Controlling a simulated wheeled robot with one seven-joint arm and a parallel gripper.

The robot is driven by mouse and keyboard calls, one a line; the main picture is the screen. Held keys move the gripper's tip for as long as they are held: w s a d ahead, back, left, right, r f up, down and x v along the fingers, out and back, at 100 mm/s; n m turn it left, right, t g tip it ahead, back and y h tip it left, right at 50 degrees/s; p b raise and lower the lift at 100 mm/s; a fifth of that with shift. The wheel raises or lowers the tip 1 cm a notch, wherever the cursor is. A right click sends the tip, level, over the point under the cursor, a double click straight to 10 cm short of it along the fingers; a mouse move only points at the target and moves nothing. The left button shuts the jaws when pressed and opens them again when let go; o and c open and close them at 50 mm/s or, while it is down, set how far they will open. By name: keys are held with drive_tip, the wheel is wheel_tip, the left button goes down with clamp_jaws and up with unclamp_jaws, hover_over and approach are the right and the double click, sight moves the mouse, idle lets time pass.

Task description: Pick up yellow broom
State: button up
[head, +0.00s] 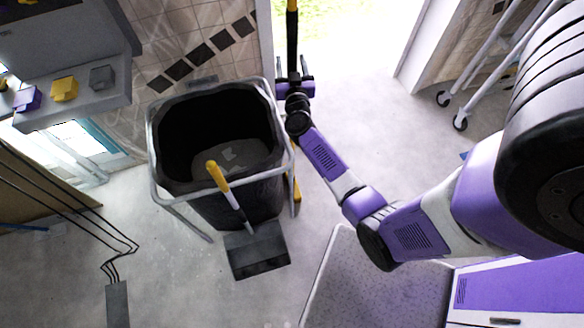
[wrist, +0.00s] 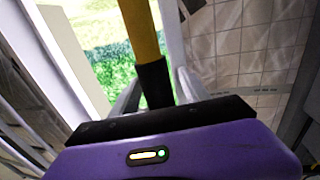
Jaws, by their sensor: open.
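The yellow broom's upright handle (head: 292,42) rises at the doorway side of the black bin in the head view. My gripper (head: 293,80) is at the handle. In the wrist view, the yellow pole with a black sleeve (wrist: 145,45) stands between the two pale fingers of my gripper (wrist: 158,90). The fingers are open, one on each side of it. I cannot tell whether either finger touches it. Low beside the bin a yellow part (head: 296,192) shows, probably the broom's lower end. Most of the lower broom is hidden by my arm and the bin.
The black bin (head: 215,118) in a grey tube frame stands left of my gripper. A dustpan (head: 257,252) with a yellow handle leans at its front. A bright open doorway (head: 345,25) lies behind. Wheeled metal frame (head: 500,60) at right. Floor right of my gripper is clear.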

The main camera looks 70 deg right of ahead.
clamp_jaws()
drive_tip(key=shift+r, duration=0.15)
idle(0.4)
